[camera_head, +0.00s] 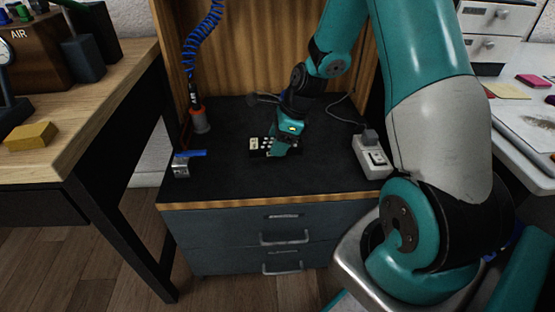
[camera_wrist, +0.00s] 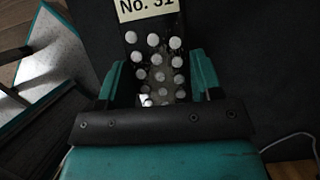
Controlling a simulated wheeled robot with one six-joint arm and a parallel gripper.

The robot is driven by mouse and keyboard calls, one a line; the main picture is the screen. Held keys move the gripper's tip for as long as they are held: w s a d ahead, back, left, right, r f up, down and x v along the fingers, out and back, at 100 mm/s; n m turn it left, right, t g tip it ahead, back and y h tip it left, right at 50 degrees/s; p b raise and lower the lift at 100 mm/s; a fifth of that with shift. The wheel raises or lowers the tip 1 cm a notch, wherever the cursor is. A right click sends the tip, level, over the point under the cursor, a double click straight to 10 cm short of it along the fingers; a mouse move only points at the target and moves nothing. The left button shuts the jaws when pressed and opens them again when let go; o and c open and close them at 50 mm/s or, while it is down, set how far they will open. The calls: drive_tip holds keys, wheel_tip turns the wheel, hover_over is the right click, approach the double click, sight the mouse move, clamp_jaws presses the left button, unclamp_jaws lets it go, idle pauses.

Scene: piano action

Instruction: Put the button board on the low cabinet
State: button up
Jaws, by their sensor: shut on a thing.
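The button board (camera_head: 256,144) is a small dark board with rows of white round buttons and a pale label. In the wrist view the button board (camera_wrist: 152,30) shows its label "No. 31" at the top. My gripper (camera_head: 285,146) is shut on it, with one teal finger on each side of the board in the wrist view (camera_wrist: 160,85). The board is at or just above the black top of the low cabinet (camera_head: 230,180); I cannot tell whether it touches. Part of the board is hidden by my gripper. The cabinet has grey drawers with metal handles.
On the cabinet top, a metal valve with a blue lever (camera_head: 183,165) stands at left, an orange-and-grey tool on a blue coiled hose (camera_head: 198,115) behind it, and a white socket block (camera_head: 371,157) at right. A wooden bench (camera_head: 90,85) is left. The cabinet's front middle is clear.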

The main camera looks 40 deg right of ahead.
sight(278, 164)
drive_tip(key=shift+f+b, duration=0.8)
drive_tip(key=shift+f, duration=1.5)
drive_tip(key=shift+f, duration=0.2)
drive_tip(key=o, duration=1)
drive_tip(key=shift+o, duration=0.2)
